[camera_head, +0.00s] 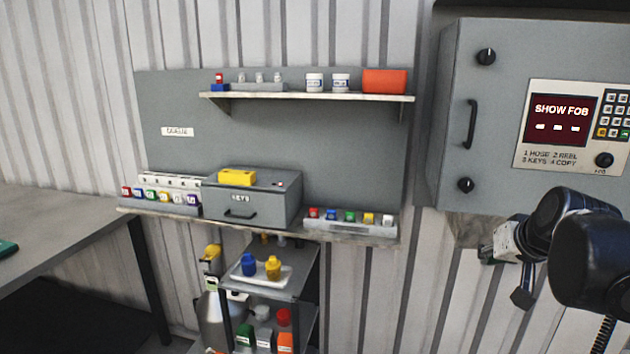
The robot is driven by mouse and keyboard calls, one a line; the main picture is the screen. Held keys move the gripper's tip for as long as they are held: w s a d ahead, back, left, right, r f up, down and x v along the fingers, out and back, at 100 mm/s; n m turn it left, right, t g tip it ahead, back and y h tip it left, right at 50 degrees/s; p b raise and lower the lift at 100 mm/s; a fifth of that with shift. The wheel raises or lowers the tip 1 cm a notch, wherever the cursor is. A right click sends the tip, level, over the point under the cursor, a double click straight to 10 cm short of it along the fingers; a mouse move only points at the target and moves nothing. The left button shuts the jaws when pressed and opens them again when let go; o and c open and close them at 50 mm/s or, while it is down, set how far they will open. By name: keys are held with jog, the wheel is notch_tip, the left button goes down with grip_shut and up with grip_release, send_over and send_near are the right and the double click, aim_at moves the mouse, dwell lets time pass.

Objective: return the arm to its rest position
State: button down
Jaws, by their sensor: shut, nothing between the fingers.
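My arm enters from the right edge, its dark rounded links in front of the wall below the grey cabinet (455,120). My gripper (492,252) is at the left end of the arm, small and partly hidden by my own links. It is shut and holds nothing. It is apart from the shelves and hangs below the cabinet's lower left corner.
The cabinet carries a panel (522,152) reading "SHOW FOB". A lower shelf holds a KEYS box (262,208) and racks of coloured fobs. An upper shelf (300,97) holds jars and an orange case (384,81). A cart (290,290) stands below; a workbench (50,225) is left.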

jog(key=s+a+f+n+g+b, duration=0.1)
jog(key=s+a+f+b, duration=0.1)
jog(key=s+a+f, duration=0.4)
jog(key=s+a+f+n+g+y+b, duration=0.1)
jog(key=s+a+f, duration=0.4)
jog(key=s+a, duration=0.5)
jog(key=shift+s+a+f+n+b, duration=0.3)
jog(key=shift+s+f+n+b, duration=0.15)
jog(key=shift+b, duration=0.4)
jog(key=shift+w, duration=0.15)
